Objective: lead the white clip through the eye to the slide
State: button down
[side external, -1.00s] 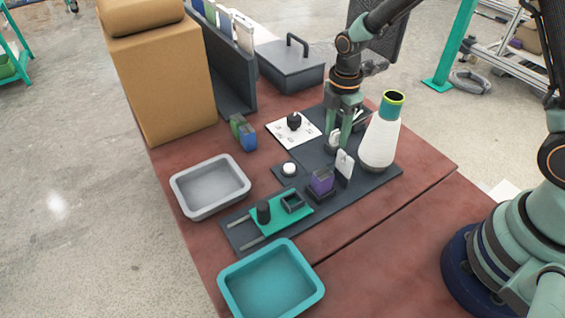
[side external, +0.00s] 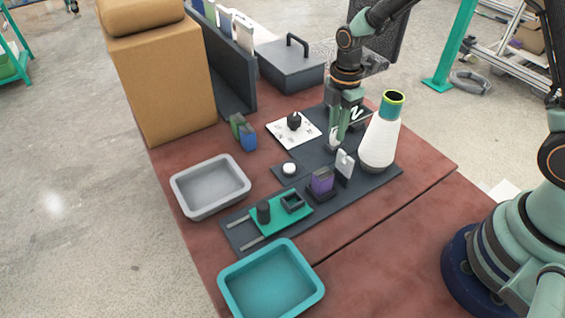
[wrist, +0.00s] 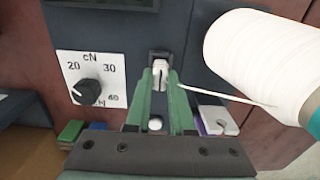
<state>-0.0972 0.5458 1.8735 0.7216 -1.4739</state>
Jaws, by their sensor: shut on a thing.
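My gripper (side external: 335,146) is low over the dark base plate (side external: 372,183), just left of the yarn cone (side external: 381,138). In the wrist view its green fingers (wrist: 159,82) are shut on the white clip (wrist: 158,72), with a dark holder right behind it. A white thread (wrist: 225,97) runs from near the clip to the cone. A white slotted plate, seemingly the eye (side external: 345,163), stands upright in front of the gripper; it also shows in the wrist view (wrist: 216,121). The green slide (side external: 270,222), with a dark post and square socket, lies at the plate's front left.
A purple block (side external: 321,181) stands between eye and slide. A white round button (side external: 289,168) and a dial card (side external: 280,135) lie left of the gripper. A grey tray (side external: 211,210) and a teal tray (side external: 312,294) flank the plate's front end.

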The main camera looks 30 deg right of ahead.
jog(key=shift+r, duration=0.1)
dwell(0.3)
jog(key=shift+r, duration=1.45)
jog(key=shift+r, duration=1.5)
jog(key=shift+r, duration=1)
